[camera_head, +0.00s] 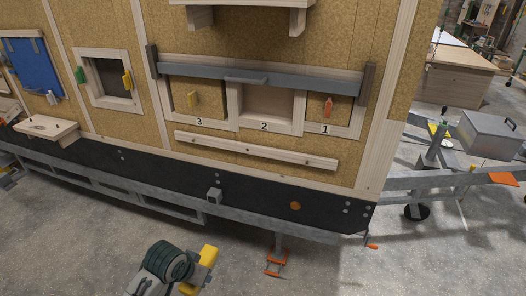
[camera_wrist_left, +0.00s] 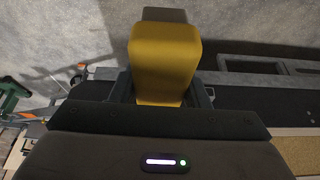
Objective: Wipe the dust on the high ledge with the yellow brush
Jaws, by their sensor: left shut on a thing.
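My left gripper (camera_head: 188,272) is low at the bottom of the head view, in front of the trailer and well below its wall openings. It is shut on the yellow brush (camera_head: 208,256). In the left wrist view the brush shows as a yellow block (camera_wrist_left: 164,62) between the fingers, with a dark part at its far end. A wooden ledge (camera_head: 245,5) on two brackets is at the top edge of the head view, high on the trailer wall. Its upper surface and any dust on it cannot be made out. My right gripper is out of view.
Below the ledge are a grey bar (camera_head: 258,80), numbered openings and a wooden rail (camera_head: 255,150). A small wooden shelf (camera_head: 47,129) juts out at left. The dark trailer frame (camera_head: 180,180) runs along the bottom. The concrete floor in front looks mostly clear.

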